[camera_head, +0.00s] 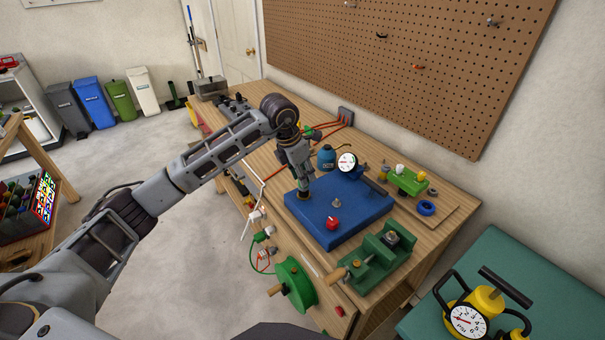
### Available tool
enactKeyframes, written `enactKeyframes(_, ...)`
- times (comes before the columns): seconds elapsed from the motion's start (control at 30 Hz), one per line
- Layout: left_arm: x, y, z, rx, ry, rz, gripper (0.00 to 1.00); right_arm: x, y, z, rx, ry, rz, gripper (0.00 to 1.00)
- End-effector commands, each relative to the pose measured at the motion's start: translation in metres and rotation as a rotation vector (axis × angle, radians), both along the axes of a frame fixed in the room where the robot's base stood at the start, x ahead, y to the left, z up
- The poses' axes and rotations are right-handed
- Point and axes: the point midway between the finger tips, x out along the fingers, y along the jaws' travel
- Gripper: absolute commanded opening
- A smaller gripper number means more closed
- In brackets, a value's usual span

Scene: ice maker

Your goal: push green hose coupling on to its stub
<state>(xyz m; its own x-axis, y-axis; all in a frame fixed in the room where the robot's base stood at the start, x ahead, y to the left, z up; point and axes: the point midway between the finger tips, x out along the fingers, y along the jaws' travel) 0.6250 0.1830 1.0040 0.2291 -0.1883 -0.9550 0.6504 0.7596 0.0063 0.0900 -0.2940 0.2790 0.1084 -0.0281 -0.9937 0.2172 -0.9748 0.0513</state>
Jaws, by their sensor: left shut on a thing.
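My left gripper (303,190) points down at the left corner of the blue box (318,225) on the workbench. It is shut on a small dark fitting at the box top; the fingers mostly hide it, and I cannot tell whether it is the green hose coupling. A short grey stub (337,203) and a red knob (333,223) stand on the box to the right of the gripper. A thin green hose (251,254) loops at the bench's front edge, beside white fittings (261,236). My right gripper is not in view.
A green vise-like fixture (381,258) and a green wheel (296,284) are in front. A blue ring (426,208) lies at the right. A yellow gauge tool (470,316) sits on a separate green table.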

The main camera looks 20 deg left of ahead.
Motion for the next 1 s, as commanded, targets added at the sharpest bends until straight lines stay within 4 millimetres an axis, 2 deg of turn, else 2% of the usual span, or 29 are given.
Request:
enactKeyframes(0.83,0.0,0.0,-0.013,0.001,0.002,0.0,0.0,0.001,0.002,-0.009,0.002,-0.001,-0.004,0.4)
enactKeyframes(0.87,0.0,0.0,-0.013,0.001,0.002,0.0,0.3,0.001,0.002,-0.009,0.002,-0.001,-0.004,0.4)
enactKeyframes(1.0,0.0,0.0,-0.012,0.0,0.001,0.0,0.48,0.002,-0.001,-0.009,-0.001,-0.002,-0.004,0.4)
